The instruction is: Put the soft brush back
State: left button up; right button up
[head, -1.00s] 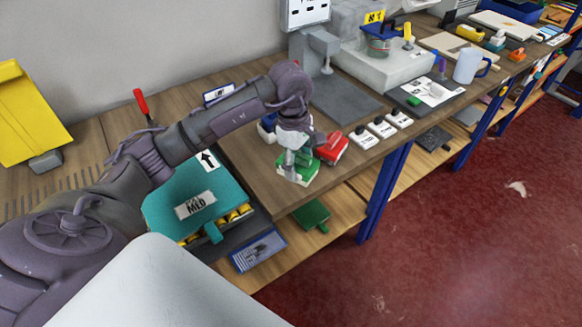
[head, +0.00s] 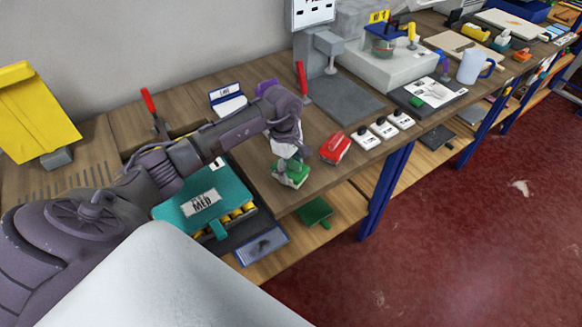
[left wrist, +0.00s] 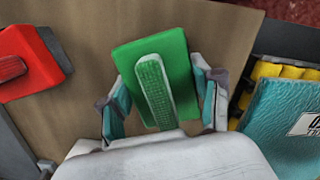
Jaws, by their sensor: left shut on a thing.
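A green brush-like block (head: 290,174) with a pale underside is at the front edge of the wooden bench in the head view. I take it as the soft brush, though its bristles are not clear. In the left wrist view, its green back (left wrist: 178,55) and ribbed raised grip show between my fingers. My left gripper (head: 288,158) comes down from above and is shut on it. The left wrist view shows one finger on each side of the grip (left wrist: 163,100). I cannot tell whether the block touches the bench. My right gripper is not in view.
A red block (head: 335,148) lies just right of the brush, and several white switch-like blocks (head: 383,127) follow. A green flat object (head: 316,211) lies on the lower shelf. A red handle (head: 302,80) stands behind.

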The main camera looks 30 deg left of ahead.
pick_arm(q)
jog(key=shift+f, duration=0.2)
jog(key=o, duration=1.2)
jog(key=shift+r, duration=0.1)
jog(key=shift+o, duration=1.3)
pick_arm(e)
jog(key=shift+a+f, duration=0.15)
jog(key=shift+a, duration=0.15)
pick_arm(q)
jog(key=shift+r, duration=0.3)
jog(key=r+b, duration=0.1)
jog(key=r, duration=0.2)
jog(key=a+r+b, duration=0.1)
jog(key=r, duration=0.3)
jog(key=r+b, duration=0.1)
jog(key=r, duration=0.2)
jog(key=shift+a+r, duration=0.15)
jog(key=shift+r, duration=0.65)
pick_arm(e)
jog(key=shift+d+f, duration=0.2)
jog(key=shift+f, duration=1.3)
